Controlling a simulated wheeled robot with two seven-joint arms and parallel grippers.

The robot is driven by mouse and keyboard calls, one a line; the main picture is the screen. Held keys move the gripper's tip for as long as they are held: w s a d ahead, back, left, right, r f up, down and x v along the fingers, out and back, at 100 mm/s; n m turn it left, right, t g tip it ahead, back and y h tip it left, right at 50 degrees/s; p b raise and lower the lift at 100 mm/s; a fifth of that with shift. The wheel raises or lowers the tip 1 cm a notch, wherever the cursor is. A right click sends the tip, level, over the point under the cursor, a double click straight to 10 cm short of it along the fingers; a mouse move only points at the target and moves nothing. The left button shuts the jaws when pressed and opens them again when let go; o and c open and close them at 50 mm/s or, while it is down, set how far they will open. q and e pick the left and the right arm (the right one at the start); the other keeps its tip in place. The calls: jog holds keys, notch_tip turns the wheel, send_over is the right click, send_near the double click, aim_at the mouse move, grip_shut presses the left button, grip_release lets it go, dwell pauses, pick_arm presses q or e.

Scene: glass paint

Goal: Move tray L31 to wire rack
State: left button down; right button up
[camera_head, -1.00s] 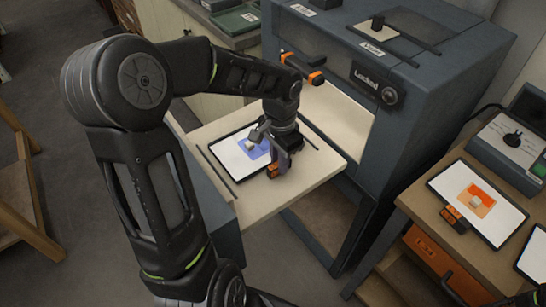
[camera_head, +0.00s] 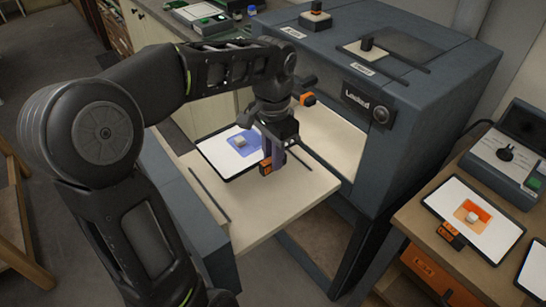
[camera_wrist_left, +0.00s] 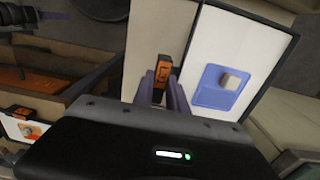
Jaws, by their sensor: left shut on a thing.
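A white tray (camera_head: 214,157) with a dark rim carries a blue patch and a small pale block, seen in the head view. It also shows in the wrist view (camera_wrist_left: 262,38). My left gripper (camera_head: 270,160) is shut on the tray's orange handle tag, which shows between the fingers in the wrist view (camera_wrist_left: 161,68). The tray appears raised over the far-left part of the pale pull-out shelf (camera_head: 275,205), past the left dark strip. Its tag is too small to read surely as L31. I cannot make out a wire rack. My right gripper is out of view.
A second tray (camera_head: 450,199) with an orange patch lies on the right bench beside a grey device (camera_head: 500,160). A bench (camera_head: 165,10) with green items stands at the back.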

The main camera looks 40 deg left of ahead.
pick_arm(q)
jog(key=shift+r, duration=0.15)
jog(key=shift+r+p, duration=1.3)
jog(key=shift+r, duration=0.1)
jog(key=w+d+f+n, duration=0.1)
jog(key=w+d+f, duration=0.2)
jog(key=d, duration=0.1)
jog(key=w+d+f+n, duration=0.1)
jog(key=w+d+f, duration=0.2)
jog(key=w+d, duration=0.1)
jog(key=w+d+f+n, duration=0.1)
jog(key=w+d+f, duration=0.2)
jog(key=d, duration=0.1)
jog(key=shift+w+f, duration=0.1)
jog(key=shift+w, duration=0.05)
jog(key=shift+w+d+f, duration=0.1)
jog(key=shift+d+f, duration=0.05)
jog(key=shift+d, duration=0.05)
